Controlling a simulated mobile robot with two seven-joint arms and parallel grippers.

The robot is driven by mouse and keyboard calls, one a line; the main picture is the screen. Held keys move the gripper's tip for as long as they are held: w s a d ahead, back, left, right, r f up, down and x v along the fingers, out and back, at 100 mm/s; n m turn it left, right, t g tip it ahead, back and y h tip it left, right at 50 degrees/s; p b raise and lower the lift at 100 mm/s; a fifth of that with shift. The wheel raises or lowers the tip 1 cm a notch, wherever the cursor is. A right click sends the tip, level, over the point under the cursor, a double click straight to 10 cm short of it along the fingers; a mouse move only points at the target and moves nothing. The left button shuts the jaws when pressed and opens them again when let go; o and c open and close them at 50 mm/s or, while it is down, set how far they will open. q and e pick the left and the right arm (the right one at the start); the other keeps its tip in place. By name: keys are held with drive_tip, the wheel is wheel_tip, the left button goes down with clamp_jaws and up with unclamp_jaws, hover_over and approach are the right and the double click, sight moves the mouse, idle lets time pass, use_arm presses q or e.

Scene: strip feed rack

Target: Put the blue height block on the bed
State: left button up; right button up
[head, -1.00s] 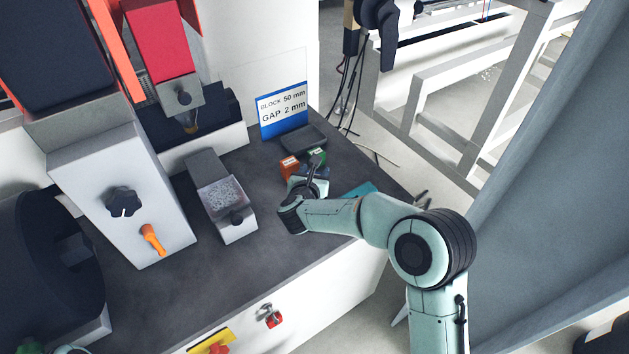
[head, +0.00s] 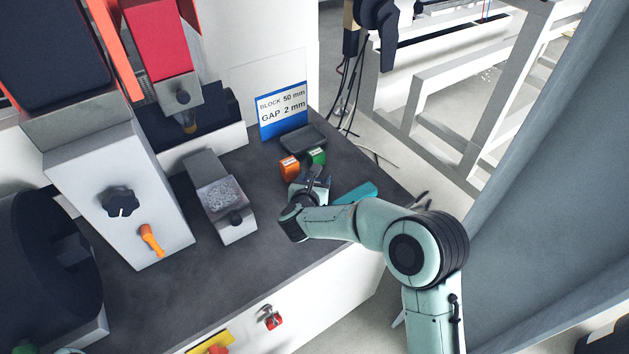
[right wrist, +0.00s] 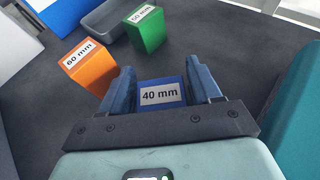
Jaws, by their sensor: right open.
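The blue height block (right wrist: 161,92), labelled 40 mm, stands between the two fingers of my right gripper (right wrist: 164,88) in the right wrist view. The fingers are open on either side of it; a slight gap seems to show. In the head view my right gripper (head: 317,180) is low over the dark worktop and mostly hides the blue block. The orange 60 mm block (right wrist: 90,67) and green 50 mm block (right wrist: 147,30) stand just beyond. The red machine head (head: 158,45) is at upper left; I cannot tell clearly which surface under it is the bed. My left gripper is out of view.
A sign (head: 283,110) reads BLOCK 50 mm, GAP 2 mm. A dark tray (head: 304,139) lies before it. A teal box (head: 357,193) lies right of the gripper. A grey unit with a speckled top (head: 220,197) stands left, with clear worktop between.

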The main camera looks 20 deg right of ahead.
drive_tip(key=shift+r, duration=0.2)
drive_tip(key=v, duration=1.2)
drive_tip(key=shift+f, duration=0.1)
